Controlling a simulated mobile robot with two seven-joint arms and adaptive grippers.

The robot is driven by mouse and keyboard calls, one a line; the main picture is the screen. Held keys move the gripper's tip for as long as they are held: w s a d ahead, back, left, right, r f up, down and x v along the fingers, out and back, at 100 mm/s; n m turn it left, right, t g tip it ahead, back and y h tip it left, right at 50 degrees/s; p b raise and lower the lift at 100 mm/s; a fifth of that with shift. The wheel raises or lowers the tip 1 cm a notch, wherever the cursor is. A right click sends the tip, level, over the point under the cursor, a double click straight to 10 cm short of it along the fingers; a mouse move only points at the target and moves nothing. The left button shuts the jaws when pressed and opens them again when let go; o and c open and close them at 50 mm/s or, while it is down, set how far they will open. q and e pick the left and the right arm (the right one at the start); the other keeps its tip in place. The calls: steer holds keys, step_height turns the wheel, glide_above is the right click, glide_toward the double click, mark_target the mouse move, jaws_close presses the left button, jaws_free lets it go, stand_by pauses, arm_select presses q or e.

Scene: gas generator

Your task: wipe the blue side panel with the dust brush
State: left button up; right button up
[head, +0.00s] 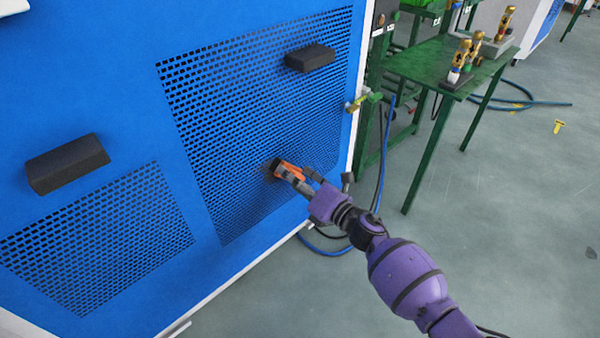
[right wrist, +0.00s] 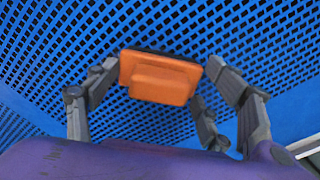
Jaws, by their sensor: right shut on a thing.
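The blue side panel (head: 150,45) fills the left of the head view, with perforated grille areas. It also fills the background of the right wrist view (right wrist: 292,105). My right gripper (head: 293,178) is at the lower part of the large grille, shut on the orange dust brush (head: 285,170). In the right wrist view the orange back of the brush (right wrist: 160,78) faces me, between the grey fingers of the gripper (right wrist: 158,95). Its dark far side is against or very close to the grille; exact contact is hidden. My left gripper is not in view.
Black handles (head: 310,58) and (head: 68,163) stick out from the panel. A brass valve (head: 360,101) sits at the panel's right edge. A green table (head: 440,62) with brass fittings stands at the right. Blue hoses lie on the floor; the floor at lower right is mostly clear.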

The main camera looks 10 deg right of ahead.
steer(key=shift+s+a+r+p, duration=0.1)
steer(key=shift+s+a+p, duration=0.05)
steer(key=shift+s+a, duration=0.55)
steer(key=shift+s+a+r+p, duration=0.1)
steer(key=shift+s+a+p, duration=0.2)
steer(key=shift+a, duration=0.55)
steer(key=shift+s+a+r+p, duration=0.1)
steer(key=shift+s+a, duration=0.5)
steer(key=shift+a, duration=0.2)
steer(key=shift+s+a+f, duration=0.2)
steer(key=shift+s+a, duration=1.2)
steer(key=shift+a, duration=0.25)
steer(key=shift+w+r+p, duration=0.15)
steer(key=shift+r+p, duration=0.6)
steer(key=shift+r, duration=0.05)
steer(key=shift+w+d+f, duration=0.1)
steer(key=shift+w+d, duration=0.1)
steer(key=shift+w+d+b, duration=0.5)
steer(key=shift+w+d, duration=0.75)
steer(key=shift+d, duration=0.2)
steer(key=shift+w+d+b, duration=0.25)
steer(key=shift+w+d, duration=0.3)
steer(key=shift+d, duration=0.25)
steer(key=shift+w+d+b, duration=0.2)
steer(key=shift+w+d, duration=0.3)
steer(key=shift+d, duration=0.25)
